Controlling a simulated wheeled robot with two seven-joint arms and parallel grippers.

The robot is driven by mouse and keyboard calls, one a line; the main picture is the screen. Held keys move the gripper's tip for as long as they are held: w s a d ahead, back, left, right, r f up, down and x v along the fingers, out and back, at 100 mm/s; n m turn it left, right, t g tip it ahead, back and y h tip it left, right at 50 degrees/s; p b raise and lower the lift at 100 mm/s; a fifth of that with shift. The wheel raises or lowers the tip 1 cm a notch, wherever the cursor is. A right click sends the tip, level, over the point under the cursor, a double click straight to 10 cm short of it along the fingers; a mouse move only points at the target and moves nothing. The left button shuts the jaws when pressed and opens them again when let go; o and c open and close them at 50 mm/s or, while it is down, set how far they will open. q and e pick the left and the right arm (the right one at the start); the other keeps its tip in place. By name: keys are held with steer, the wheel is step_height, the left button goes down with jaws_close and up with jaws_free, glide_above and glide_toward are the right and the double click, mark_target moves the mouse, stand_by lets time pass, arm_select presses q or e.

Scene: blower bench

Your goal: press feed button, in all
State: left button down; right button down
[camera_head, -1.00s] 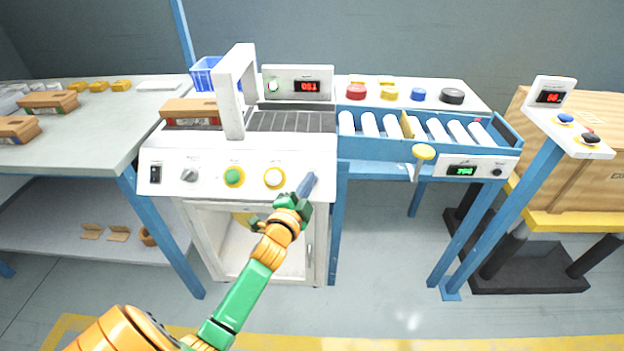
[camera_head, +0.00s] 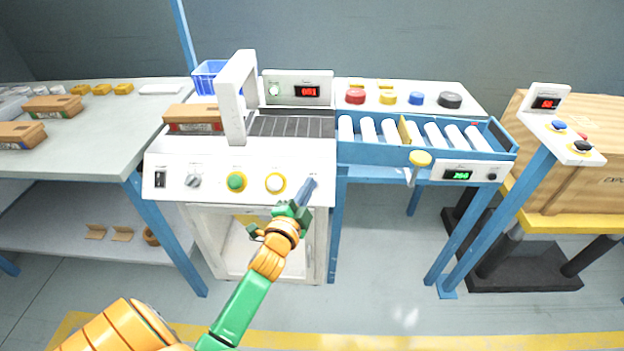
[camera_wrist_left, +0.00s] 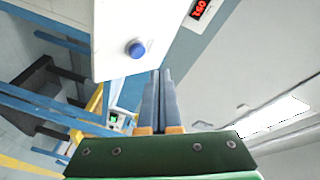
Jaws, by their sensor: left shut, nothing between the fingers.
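The white machine's sloped front panel (camera_head: 212,190) carries a black switch (camera_head: 160,179), a grey knob (camera_head: 194,181), a green button (camera_head: 236,181) and a white button with a yellow ring (camera_head: 275,183). In the left wrist view a blue button (camera_wrist_left: 135,48) sits on a white panel, to the left of my fingertips. I see no blue button on this panel in the head view, where my fingers cover its right end. My left gripper (camera_head: 309,184) is shut and empty in front of that right end; I cannot tell whether it touches. My right gripper is out of view. Labels are too small to read.
A roller conveyor (camera_head: 383,155) with a yellow-knobbed lever (camera_head: 420,158) adjoins on the right. A post with a button box (camera_head: 565,140) stands further right. A white arch (camera_head: 238,100) rises over the machine top. A table with cartons (camera_head: 52,106) is on the left.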

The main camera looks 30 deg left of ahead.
arm_select(q)
steer(key=shift+s+d+r+p, duration=0.3)
steer(key=shift+s+r+p, duration=0.2)
steer(key=shift+r, duration=0.05)
steer(key=shift+s+d+r+p, duration=0.25)
steer(key=shift+s+r+p, duration=0.2)
steer(key=shift+r+p, duration=0.05)
